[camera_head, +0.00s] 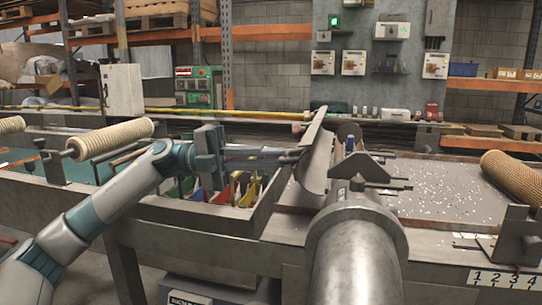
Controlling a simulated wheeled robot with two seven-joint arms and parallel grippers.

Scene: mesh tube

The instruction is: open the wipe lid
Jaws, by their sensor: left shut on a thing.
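The wipe lid (316,166) is a curved grey metal plate at the middle of the head view. It stands steeply tilted beside the left side of the metal fixture at the far end of a large grey cylinder (355,255). My left gripper (300,154) comes in from the left, its long dark fingers reaching to the lid's left edge. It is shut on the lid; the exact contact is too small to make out.
Below my left arm, an open metal bin (262,212) holds several coloured pieces. The metal worktop (440,195) at right is strewn with small bright bits. A tan mesh tube (515,177) lies at the right edge, and another mesh roll (110,138) is at left.

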